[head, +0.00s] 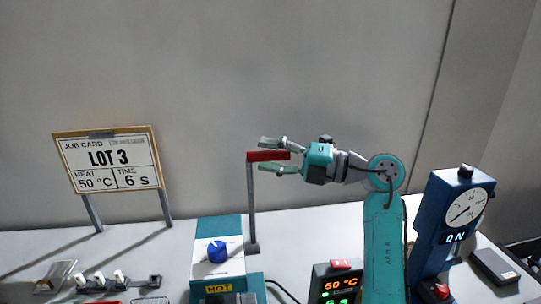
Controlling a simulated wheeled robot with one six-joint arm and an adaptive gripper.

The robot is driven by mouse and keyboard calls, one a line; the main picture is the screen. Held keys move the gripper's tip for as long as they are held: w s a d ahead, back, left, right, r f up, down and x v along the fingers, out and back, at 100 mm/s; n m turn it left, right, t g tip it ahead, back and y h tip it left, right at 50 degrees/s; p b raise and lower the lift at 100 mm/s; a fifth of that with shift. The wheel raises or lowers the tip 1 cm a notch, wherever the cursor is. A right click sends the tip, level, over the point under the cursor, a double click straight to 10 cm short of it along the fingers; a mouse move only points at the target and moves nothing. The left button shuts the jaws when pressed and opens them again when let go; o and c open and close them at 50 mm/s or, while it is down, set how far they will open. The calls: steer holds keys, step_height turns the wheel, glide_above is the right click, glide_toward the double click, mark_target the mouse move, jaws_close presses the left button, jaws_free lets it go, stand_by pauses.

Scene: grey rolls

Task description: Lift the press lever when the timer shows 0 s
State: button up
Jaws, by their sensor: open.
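The press (218,262) is a teal and white block with a blue knob and a yellow HOT label. A grey upright bar (252,205) beside it carries the red lever handle (267,156) at its top. My gripper (270,155) is open, coming from the right, with one finger above the red handle and one below it. The handle lies between the fingers in this view; I cannot tell whether they touch it. The timer display (338,286) shows an orange 50 °C and a green figure that looks like 6 S, partly cut by the frame's bottom edge.
A job card (110,160) reads LOT 3, 50 °C, 6 S. A blue gauge unit (449,225) reading ON stands at the right, with a dark box (495,267) beside it. Small white-topped parts (118,277) lie front left. The table (190,240) is clear behind the press.

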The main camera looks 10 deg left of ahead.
steer(key=s+d, duration=0.1)
steer(key=d, duration=1.1)
steer(key=shift+s+f, duration=0.15)
steer(key=shift+f, duration=0.3)
